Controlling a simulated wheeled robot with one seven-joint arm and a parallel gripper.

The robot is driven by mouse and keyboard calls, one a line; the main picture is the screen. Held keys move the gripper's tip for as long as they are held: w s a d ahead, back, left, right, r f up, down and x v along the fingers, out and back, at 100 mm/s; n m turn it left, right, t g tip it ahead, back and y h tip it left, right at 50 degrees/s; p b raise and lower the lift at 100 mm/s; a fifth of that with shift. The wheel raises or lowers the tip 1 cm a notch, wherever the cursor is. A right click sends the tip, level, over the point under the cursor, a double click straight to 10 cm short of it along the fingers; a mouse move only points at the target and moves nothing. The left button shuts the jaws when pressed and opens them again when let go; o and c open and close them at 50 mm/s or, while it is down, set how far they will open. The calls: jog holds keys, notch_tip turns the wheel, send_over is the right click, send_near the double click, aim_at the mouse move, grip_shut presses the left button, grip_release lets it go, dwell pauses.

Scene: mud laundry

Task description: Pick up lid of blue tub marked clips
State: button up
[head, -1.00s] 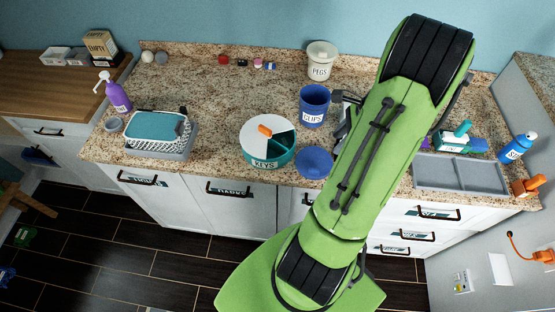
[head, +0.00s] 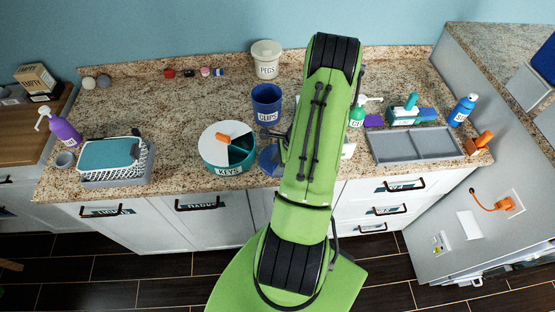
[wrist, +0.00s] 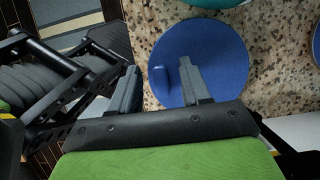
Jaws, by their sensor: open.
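The round blue lid (head: 268,161) lies flat on the granite counter near its front edge, partly hidden by my arm in the head view. In the wrist view the lid (wrist: 215,52) shows a small upright blue handle (wrist: 160,80). The blue tub marked CLIPS (head: 267,105) stands open just behind the lid. My gripper (wrist: 158,82) is open and empty, with one finger over the lid and the other left of it. The handle appears between the fingers in the picture; I cannot tell the height gap. My arm mostly hides the gripper in the head view.
A teal-and-white round KEYS container (head: 228,150) sits just left of the lid. A white PEGS tub (head: 267,62) stands behind. A grey divided tray (head: 415,147) and a blue bottle (head: 462,110) are to the right. Bare counter lies left of the tub.

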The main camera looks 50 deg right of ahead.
grip_shut()
jog(key=shift+r, duration=0.15)
